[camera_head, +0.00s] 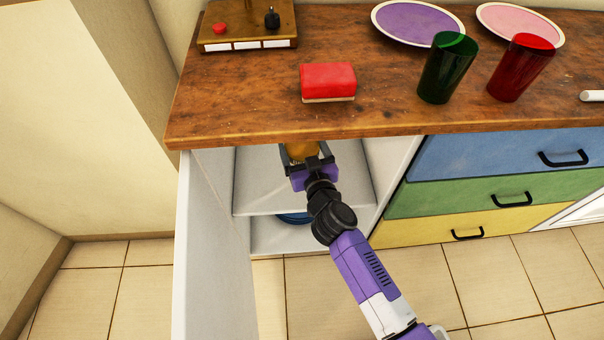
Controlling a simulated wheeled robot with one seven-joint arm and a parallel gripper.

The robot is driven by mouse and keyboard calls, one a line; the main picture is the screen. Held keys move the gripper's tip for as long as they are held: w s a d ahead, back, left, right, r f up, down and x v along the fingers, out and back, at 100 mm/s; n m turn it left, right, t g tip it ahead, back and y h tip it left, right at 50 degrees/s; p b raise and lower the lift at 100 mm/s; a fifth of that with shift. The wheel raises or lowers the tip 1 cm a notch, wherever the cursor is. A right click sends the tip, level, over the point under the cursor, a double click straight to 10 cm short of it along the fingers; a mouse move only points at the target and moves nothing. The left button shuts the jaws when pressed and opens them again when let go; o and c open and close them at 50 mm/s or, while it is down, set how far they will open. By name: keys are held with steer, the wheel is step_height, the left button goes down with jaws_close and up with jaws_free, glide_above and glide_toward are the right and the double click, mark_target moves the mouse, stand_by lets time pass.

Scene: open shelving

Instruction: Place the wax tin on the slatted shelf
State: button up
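My gripper (306,161) is inside the open white cabinet under the counter, above its inner shelf (252,190). An orange-yellow object (302,149) shows between its spread fingers, partly hidden by the counter edge and the gripper. It may be the wax tin, but I cannot tell for sure. I cannot tell whether the fingers press on it or only stand around it. The inner shelf looks plain and white, and I see no slats on it.
The cabinet door (205,250) stands open at the left. The wooden counter (240,105) overhangs the opening, with a red and tan block (328,79) near its edge. Blue dishes (294,218) sit below the inner shelf. Colored drawers (490,170) are at the right.

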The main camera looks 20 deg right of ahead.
steer(key=shift+f+b, duration=4.3)
steer(key=shift+f, duration=0.3)
steer(key=shift+f, duration=0.15)
steer(key=o, duration=1.7)
steer(key=shift+s+r, duration=0.2)
steer(key=shift+s, duration=0.15)
steer(key=p+v, duration=0.4)
steer(key=v, duration=0.7)
steer(key=shift+s+f, duration=0.1)
steer(key=shift+s, duration=0.05)
